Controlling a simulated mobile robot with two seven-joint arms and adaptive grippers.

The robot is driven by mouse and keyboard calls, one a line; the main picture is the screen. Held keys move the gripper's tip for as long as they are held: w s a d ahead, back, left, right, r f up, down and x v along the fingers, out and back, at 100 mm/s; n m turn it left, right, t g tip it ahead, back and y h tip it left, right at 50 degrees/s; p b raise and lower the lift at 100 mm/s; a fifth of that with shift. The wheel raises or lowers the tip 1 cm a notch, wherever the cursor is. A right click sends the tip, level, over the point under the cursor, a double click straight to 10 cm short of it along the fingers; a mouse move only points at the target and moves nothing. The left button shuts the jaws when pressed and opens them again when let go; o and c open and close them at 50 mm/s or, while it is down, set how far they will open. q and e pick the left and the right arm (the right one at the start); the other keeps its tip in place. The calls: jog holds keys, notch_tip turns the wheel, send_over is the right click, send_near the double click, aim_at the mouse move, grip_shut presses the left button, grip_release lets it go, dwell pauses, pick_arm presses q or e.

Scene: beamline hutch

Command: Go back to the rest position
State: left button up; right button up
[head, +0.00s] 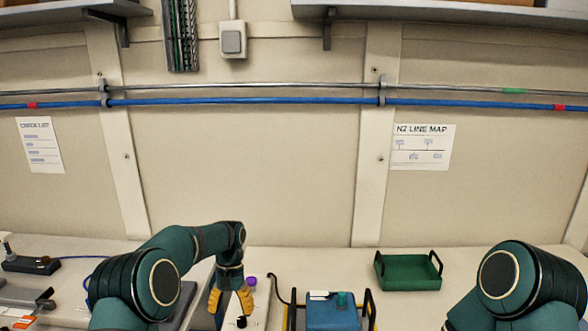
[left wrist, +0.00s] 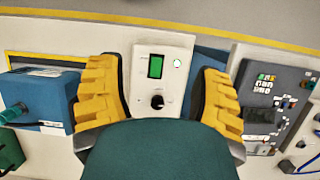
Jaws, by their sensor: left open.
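My left gripper (head: 231,303) is open, with its yellow fingers spread and pointing down over the bench. In the left wrist view, a white control box (left wrist: 143,72) with a green rocker switch (left wrist: 156,66) and a black knob (left wrist: 157,101) shows between the open fingers. Nothing is held between them. How far the fingertips are from the box is hard to tell. My right arm (head: 515,285) shows only as a rounded link at the lower right; its gripper is outside the view.
A blue box (head: 333,318) stands right of my left gripper, beside black handles. An empty green tray (head: 407,272) sits farther right. A grey keypad device (left wrist: 262,97) shows in the left wrist view. Bare bench lies between tray and right arm.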

pick_arm(q)
jog(key=s+d+f+t+h+b, duration=0.1)
jog(key=s+d+f+h+b, duration=0.15)
jog(key=s+f, duration=0.6)
jog(key=s+d+f+t+h+b, duration=0.1)
jog(key=s+d+f+t+b, duration=0.15)
jog(key=f, duration=1.15)
jog(key=s+d+f+n+t+b, duration=0.1)
jog(key=s+f+b, duration=0.3)
jog(key=s, duration=1.1)
jog(key=shift+s+f+n+t, duration=0.15)
jog(key=shift+s+n+t, duration=0.35)
jog(key=shift+n, duration=0.3)
pick_arm(e)
notch_tip(320, 180, down, 10)
jog(key=shift+s+a+f+g, duration=0.2)
jog(key=shift+a+f+g, duration=0.05)
jog(key=shift+g, duration=0.15)
pick_arm(q)
jog(key=shift+w, duration=0.1)
